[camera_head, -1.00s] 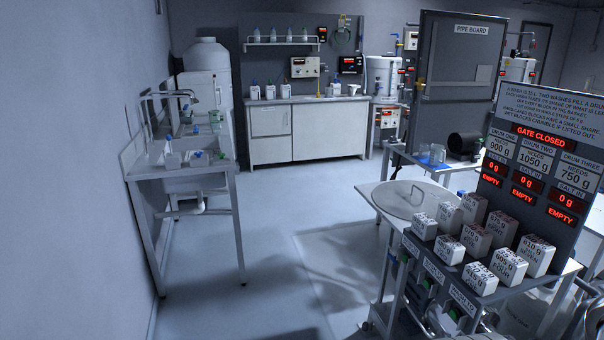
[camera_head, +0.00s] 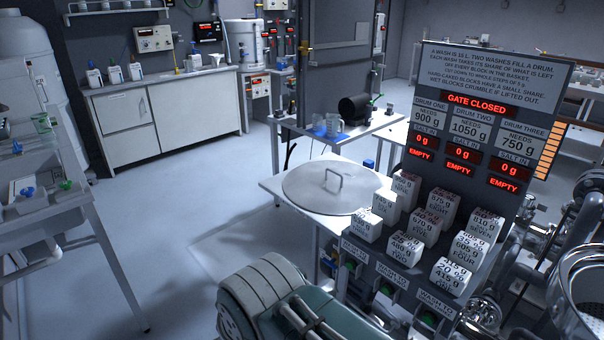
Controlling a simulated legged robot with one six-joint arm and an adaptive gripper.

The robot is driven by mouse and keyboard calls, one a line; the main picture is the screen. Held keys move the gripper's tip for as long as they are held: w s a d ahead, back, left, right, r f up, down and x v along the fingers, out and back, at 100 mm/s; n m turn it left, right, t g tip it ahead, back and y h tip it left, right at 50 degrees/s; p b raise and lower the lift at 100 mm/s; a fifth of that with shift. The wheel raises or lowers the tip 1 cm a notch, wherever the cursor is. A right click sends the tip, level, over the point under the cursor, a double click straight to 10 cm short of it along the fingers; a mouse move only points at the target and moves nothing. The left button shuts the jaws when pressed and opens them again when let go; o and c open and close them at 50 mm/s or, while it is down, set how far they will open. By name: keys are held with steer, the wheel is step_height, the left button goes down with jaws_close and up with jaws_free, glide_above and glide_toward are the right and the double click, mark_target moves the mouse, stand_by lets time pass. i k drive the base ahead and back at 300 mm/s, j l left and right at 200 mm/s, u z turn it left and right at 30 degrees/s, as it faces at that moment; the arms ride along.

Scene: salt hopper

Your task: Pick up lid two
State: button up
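A round grey metal lid (camera_head: 305,190) with an arched handle (camera_head: 333,179) on top lies flat on a pale table, left of the rack of salt blocks. I see no number on it, so I cannot tell whether it is lid two. No other lid is clear to me in this view. A teal and white rounded part at the bottom centre seems to be my own arm. My gripper's fingers are not visible.
White labelled blocks (camera_head: 425,229) stand on a dark sloped rack (camera_head: 378,263) right of the lid, with a sign board (camera_head: 480,95) behind. Shiny metal pipes and a perforated basket (camera_head: 590,262) are at right. A sink bench (camera_head: 60,205) is at left. Open floor (camera_head: 180,215) lies between.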

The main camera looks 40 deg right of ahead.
mark_target(331, 187)
steer(key=i+z, duration=0.25)
steer(key=i, duration=0.15)
steer(key=i+j+z, duration=0.15)
steer(key=i+z, duration=0.15)
steer(key=i+j+z, duration=0.25)
steer(key=i, duration=0.25)
steer(key=i+z, duration=0.2)
steer(key=z, duration=0.2)
steer(key=i+j+z, duration=0.1)
steer(key=z, duration=0.3)
steer(key=i+j+z, duration=0.2)
steer(key=z, duration=0.2)
steer(key=i+j+z, duration=0.2)
steer(key=z, duration=0.2)
steer(key=i+j+z, duration=0.6)
steer(key=k+j, duration=0.05)
steer(key=k, duration=0.05)
